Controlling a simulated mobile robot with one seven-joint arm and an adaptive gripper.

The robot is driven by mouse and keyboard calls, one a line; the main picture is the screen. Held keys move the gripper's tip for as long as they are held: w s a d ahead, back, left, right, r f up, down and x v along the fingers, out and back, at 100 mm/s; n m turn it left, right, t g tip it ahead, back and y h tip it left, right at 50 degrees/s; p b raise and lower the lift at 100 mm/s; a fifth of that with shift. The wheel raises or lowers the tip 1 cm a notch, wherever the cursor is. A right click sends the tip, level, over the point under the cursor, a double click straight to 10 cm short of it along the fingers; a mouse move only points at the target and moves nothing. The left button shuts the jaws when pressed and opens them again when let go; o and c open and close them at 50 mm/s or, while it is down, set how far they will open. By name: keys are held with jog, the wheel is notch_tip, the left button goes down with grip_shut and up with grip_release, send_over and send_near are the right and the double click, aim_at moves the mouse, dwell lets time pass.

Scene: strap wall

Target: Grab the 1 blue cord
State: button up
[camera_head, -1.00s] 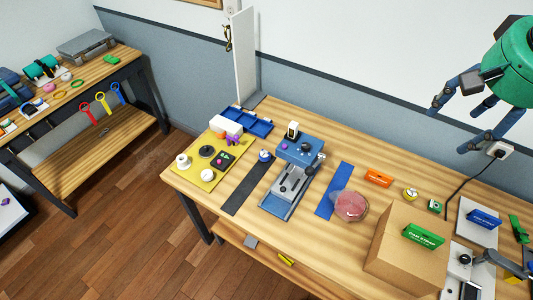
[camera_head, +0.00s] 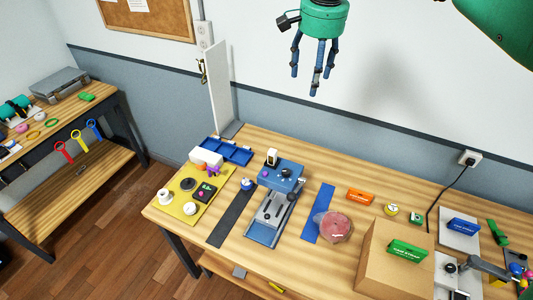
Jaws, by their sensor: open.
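A blue loop (camera_head: 93,128), which looks like the blue cord, hangs from the front edge of the left table (camera_head: 110,95) in the head view. A yellow loop (camera_head: 76,137) and a red loop (camera_head: 63,150) hang to its left. My gripper (camera_head: 315,78) is green with dark blue fingers. It is open and empty, pointing down in the air above the back of the middle workbench, far to the right of the blue loop. Nothing covers the blue loop, but it is small in view.
The workbench (camera_head: 300,255) carries a blue-topped device (camera_head: 281,175), a yellow mat (camera_head: 175,205), a cardboard box (camera_head: 375,265) and small items. A tall white panel (camera_head: 220,90) stands at its back left corner. Open wooden floor (camera_head: 125,215) lies between the two tables.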

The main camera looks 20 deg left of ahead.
jog(key=a+f+g, duration=0.1)
jog(key=a+f, duration=0.3)
jog(key=a, duration=0.6)
jog(key=a+f, duration=0.3)
jog(key=a, duration=0.7)
send_over(247, 180)
notch_tip(247, 180, down, 34)
jog(key=shift+h+p, duration=0.4)
jog(key=shift+p, duration=0.05)
jog(key=shift+f, duration=0.1)
jog(key=shift+f+b, duration=0.3)
jog(key=shift+f, duration=3.95)
jog(key=shift+f, duration=0.1)
jog(key=shift+a+f+b, duration=0.1)
jog(key=shift+f+b, duration=0.2)
jog(key=shift+f, duration=2.2)
